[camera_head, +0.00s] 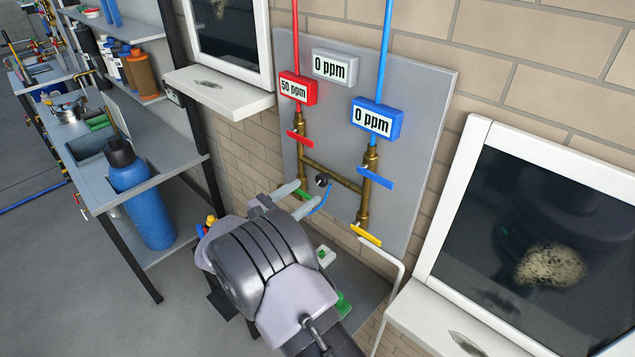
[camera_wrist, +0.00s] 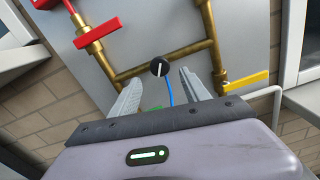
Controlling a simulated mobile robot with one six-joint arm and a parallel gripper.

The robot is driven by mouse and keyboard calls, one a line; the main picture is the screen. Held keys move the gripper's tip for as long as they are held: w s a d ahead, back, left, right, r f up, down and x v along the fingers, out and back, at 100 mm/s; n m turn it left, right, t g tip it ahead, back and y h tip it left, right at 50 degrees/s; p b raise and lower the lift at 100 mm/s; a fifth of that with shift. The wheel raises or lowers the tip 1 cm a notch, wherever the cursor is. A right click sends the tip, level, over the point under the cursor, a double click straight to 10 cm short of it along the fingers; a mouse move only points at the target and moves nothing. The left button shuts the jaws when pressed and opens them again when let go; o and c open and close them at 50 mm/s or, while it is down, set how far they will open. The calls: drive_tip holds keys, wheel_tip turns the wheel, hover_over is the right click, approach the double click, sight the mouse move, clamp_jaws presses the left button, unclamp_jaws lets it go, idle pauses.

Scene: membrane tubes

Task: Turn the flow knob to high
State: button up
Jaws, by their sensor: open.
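The flow knob (camera_head: 322,180) is a small round black knob on the brass pipework of the grey wall panel (camera_head: 420,120). In the wrist view the knob (camera_wrist: 159,68) shows a white pointer line running nearly upright, tilted slightly right. No low or high marking is readable. My gripper (camera_head: 303,193) is open, its two grey fingers pointing at the panel just below the knob. In the wrist view my gripper (camera_wrist: 160,80) has a finger on each side of the knob's line, with the knob seen beyond the tips. I cannot tell whether they touch; nothing is held.
Red (camera_head: 299,138), blue (camera_head: 376,177), green (camera_head: 303,190) and yellow (camera_head: 366,235) valve handles surround the knob. A thin blue tube (camera_wrist: 169,91) hangs below it. Meters (camera_head: 297,88) read 50 ppm and 0 ppm. Window sills flank the panel; a bench stands left.

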drive_tip(key=v, duration=1)
drive_tip(key=shift+p, duration=0.4)
